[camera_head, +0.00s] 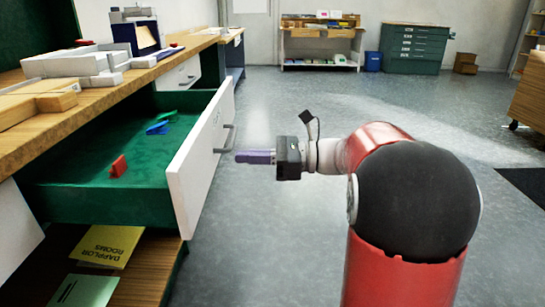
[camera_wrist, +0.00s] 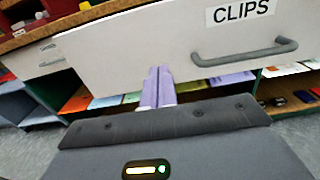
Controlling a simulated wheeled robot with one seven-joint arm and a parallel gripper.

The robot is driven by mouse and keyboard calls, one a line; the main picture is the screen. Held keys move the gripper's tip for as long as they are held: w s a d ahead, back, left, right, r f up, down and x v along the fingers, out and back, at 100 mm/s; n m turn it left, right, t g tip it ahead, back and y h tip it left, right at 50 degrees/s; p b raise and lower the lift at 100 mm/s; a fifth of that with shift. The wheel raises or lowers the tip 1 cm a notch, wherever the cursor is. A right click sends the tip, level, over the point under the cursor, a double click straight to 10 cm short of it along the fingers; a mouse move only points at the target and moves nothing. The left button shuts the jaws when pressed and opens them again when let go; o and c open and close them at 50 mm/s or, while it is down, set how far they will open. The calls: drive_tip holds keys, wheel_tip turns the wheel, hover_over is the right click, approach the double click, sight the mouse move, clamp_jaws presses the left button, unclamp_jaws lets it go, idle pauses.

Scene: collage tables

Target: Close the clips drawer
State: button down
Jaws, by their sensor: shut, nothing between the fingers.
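The clips drawer (camera_head: 110,190) is pulled well out from the wooden counter at the left, with a green interior and a white front (camera_head: 204,158). Red, blue and green clips lie inside. In the wrist view its white front (camera_wrist: 130,52) bears a CLIPS label (camera_wrist: 241,11) and a grey bar handle (camera_wrist: 245,53). My gripper (camera_head: 238,156) has purple fingers, shut and empty, pointing at the drawer front from its outer side. The fingers also show in the wrist view (camera_wrist: 158,72), left of the handle. I cannot tell whether the tips touch the front.
The wooden counter (camera_head: 55,124) above the drawer carries trays and boxes. A lower shelf (camera_head: 145,278) holds a yellow booklet (camera_head: 105,246) and a green one. The floor right of the drawer is open. A green cabinet (camera_head: 414,48) stands far back.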

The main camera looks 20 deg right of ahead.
drive_tip(key=x, duration=0.5)
drive_tip(key=shift+w+a, duration=0.1)
drive_tip(key=shift+a, duration=0.2)
drive_tip(key=p, duration=0.4)
approach(104, 174)
drive_tip(key=w+a+r, duration=0.1)
drive_tip(key=a, duration=0.2)
drive_tip(key=w+a+r, duration=0.1)
drive_tip(key=a+r, duration=0.1)
drive_tip(key=a, duration=0.1)
drive_tip(key=w+a+r, duration=0.1)
drive_tip(key=a, duration=0.2)
drive_tip(key=shift+r, duration=0.4)
drive_tip(key=shift+a+r, duration=0.15)
drive_tip(key=shift+a, duration=0.1)
drive_tip(key=shift+r, duration=0.1)
